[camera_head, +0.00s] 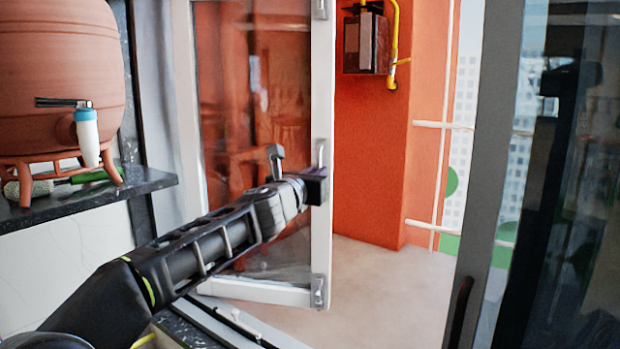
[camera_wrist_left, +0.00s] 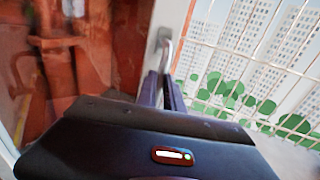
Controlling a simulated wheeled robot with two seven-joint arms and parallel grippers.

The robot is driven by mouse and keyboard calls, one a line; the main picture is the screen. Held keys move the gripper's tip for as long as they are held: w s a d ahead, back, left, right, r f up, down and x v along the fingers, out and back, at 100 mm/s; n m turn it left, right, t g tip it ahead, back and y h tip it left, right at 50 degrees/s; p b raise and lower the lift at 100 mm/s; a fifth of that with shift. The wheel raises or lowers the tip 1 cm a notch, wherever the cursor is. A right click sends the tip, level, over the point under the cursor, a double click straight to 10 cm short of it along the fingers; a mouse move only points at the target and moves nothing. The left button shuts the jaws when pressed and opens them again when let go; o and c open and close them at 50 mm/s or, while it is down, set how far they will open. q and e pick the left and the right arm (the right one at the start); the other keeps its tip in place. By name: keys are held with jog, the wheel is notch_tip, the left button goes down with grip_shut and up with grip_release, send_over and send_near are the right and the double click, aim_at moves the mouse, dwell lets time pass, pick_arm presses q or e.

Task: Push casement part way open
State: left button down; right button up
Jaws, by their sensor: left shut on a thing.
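The casement (camera_head: 322,85) is a white-framed glass sash standing swung outward, part way open, with a clear gap to its right. Its grey handle (camera_head: 320,153) is on the right upright. My left gripper (camera_head: 316,184) reaches in from the lower left, across the glass, to this handle. In the left wrist view, the fingers of the gripper (camera_wrist_left: 162,90) are shut on the lower part of the handle (camera_wrist_left: 165,45), beside the white frame. The fingers hide the gripped part. My right gripper is not in view.
A clay waterpot (camera_head: 60,70) with a tap stands on a dark shelf (camera_head: 150,182) at left, near my arm. A dark-framed glass panel (camera_head: 485,170) stands at right. Outside are an orange wall (camera_head: 370,160), a balcony floor (camera_head: 385,290) and white bars.

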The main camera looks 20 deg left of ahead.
pick_arm(q)
jog(key=shift+w+d+n+y, duration=0.25)
jog(key=shift+w+y, duration=0.2)
jog(key=shift+w, duration=0.45)
jog(key=shift+w+d+n+y, duration=0.15)
jog(key=shift+w+n+y, duration=0.3)
jog(key=shift+w, duration=0.5)
jog(key=shift+w+d+n+y, duration=0.2)
jog(key=shift+w+y, duration=0.3)
jog(key=shift+w, duration=0.4)
jog(key=c, duration=1.5)
grip_release()
jog(key=shift+s, duration=0.15)
jog(key=shift+s+d+b, duration=0.15)
jog(key=shift+s+b, duration=0.75)
jog(key=shift+s, duration=1)
jog(key=shift+s+d+b, duration=0.1)
jog(key=shift+s+b, duration=0.75)
jog(key=shift+s, duration=1)
